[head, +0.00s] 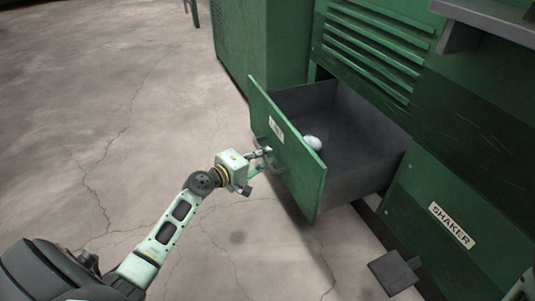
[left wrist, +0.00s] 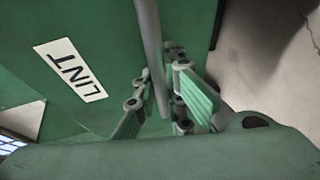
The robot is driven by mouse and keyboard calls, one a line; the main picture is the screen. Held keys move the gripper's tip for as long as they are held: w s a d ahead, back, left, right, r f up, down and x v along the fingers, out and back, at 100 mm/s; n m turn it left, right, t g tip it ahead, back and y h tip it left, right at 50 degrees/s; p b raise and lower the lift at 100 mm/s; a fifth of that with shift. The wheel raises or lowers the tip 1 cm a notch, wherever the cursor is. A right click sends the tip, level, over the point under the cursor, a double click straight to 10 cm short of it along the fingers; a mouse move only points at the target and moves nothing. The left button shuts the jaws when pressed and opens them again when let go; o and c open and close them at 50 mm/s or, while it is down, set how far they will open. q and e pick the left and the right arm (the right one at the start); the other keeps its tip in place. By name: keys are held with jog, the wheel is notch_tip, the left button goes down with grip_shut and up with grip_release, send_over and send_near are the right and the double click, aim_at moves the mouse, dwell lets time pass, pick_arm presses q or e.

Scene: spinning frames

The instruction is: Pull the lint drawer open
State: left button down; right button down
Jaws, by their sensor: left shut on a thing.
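The lint drawer (head: 289,160) has a green front and a dark grey box, and it stands pulled out from the green machine. A pale roundish thing (head: 313,142) lies inside, just behind the front. My left gripper (head: 266,154) is at the drawer's bar handle (head: 275,163). In the left wrist view the fingers (left wrist: 160,100) are shut around the grey handle bar (left wrist: 152,50), beside the LINT label (left wrist: 70,70). My right gripper is not in view.
The green machine (head: 420,110) has louvres and a lower panel with a SHAKER label (head: 451,225). A dark pedal-like plate (head: 394,271) is near the floor at lower right. The cracked concrete floor (head: 110,110) is clear on the left.

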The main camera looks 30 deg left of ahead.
pick_arm(q)
jog(key=c, duration=1.8)
grip_release()
jog(key=v, duration=1.2)
jog(key=shift+f, duration=0.1)
